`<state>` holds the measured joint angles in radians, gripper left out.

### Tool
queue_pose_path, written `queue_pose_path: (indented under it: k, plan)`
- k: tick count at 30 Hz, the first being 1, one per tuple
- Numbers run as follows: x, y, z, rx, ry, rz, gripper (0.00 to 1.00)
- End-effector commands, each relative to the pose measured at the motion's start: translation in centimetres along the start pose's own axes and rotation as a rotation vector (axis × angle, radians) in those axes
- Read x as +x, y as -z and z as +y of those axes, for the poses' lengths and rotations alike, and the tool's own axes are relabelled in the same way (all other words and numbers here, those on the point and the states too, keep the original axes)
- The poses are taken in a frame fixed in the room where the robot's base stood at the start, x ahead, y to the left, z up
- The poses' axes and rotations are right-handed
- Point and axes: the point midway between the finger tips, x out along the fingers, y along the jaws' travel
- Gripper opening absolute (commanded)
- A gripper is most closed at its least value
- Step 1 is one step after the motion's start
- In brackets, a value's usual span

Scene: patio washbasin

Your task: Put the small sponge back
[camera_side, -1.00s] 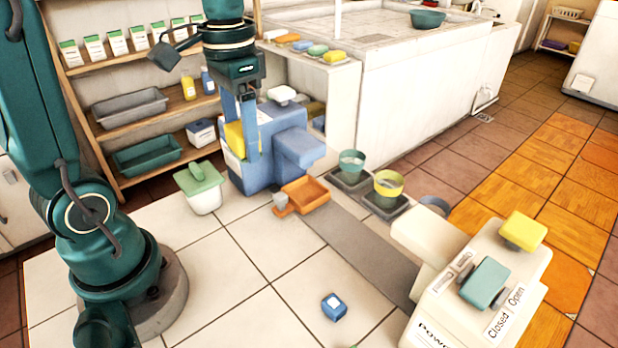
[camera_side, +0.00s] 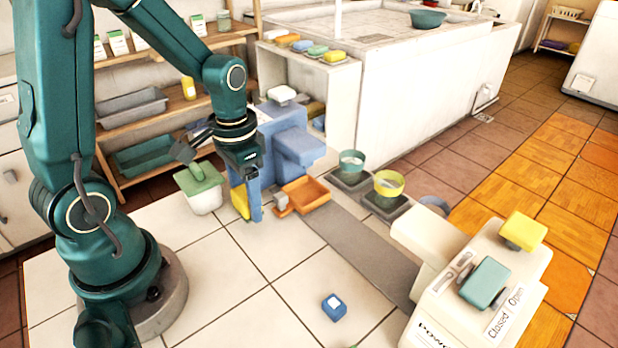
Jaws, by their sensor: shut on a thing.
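My gripper (camera_side: 249,207) points down, with its fingers shut on a yellow block that looks like the small sponge (camera_side: 239,202). The sponge is partly hidden by the near finger. It is low, close to the white tiled surface, between the green-lidded white bin (camera_side: 205,198) and the orange tray (camera_side: 308,194). I cannot tell whether it touches the tiles. Several coloured sponge-like blocks (camera_side: 334,57) lie in a row on the ledge at the back. More yellow items (camera_side: 315,109) sit in the recess below.
The blue machine (camera_side: 292,146) stands just behind my gripper. A small blue box (camera_side: 334,307) and a cream control box (camera_side: 470,290) are nearer. The front tiles are mostly clear.

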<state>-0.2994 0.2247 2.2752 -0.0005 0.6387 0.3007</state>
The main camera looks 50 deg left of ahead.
Motion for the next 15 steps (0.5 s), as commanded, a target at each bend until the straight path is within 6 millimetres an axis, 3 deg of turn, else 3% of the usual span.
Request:
queue_pose_path:
  k: [6, 15]
  plan:
    - [2.8, -0.1, 0.1, 0.000, -0.002, -0.006, 0.00]
    - [3.1, -0.1, 0.0, 0.000, 0.000, -0.001, 0.00]
